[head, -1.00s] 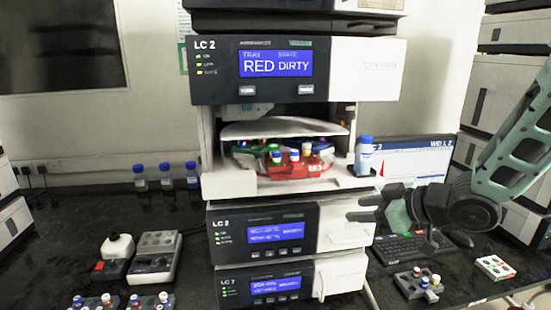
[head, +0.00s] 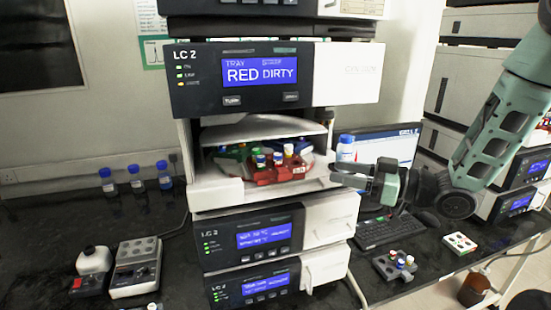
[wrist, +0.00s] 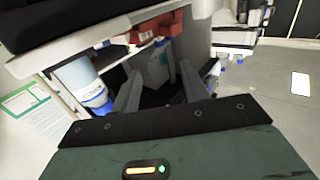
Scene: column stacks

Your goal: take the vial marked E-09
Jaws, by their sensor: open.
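Several small vials with coloured caps (head: 277,159) stand in a red tray segment (head: 264,176) inside the open bay of the LC 2 stack. The red segment also shows near the top of the wrist view (wrist: 152,27). No marking E-09 is legible on any vial, so I cannot tell which one it is. My gripper (head: 338,175) is open and empty, just right of the bay, by the front of its shelf and below a blue-capped bottle (head: 345,149). In the wrist view my gripper (wrist: 158,90) has its two fingers apart with nothing between them.
The stack's upper screen (head: 260,71) reads RED and DIRTY. A keyboard (head: 389,232), a small grey vial rack (head: 394,266) and a white rack (head: 460,243) lie on the bench at right. Blue-capped bottles (head: 136,180) and a grey block device (head: 137,266) are at left.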

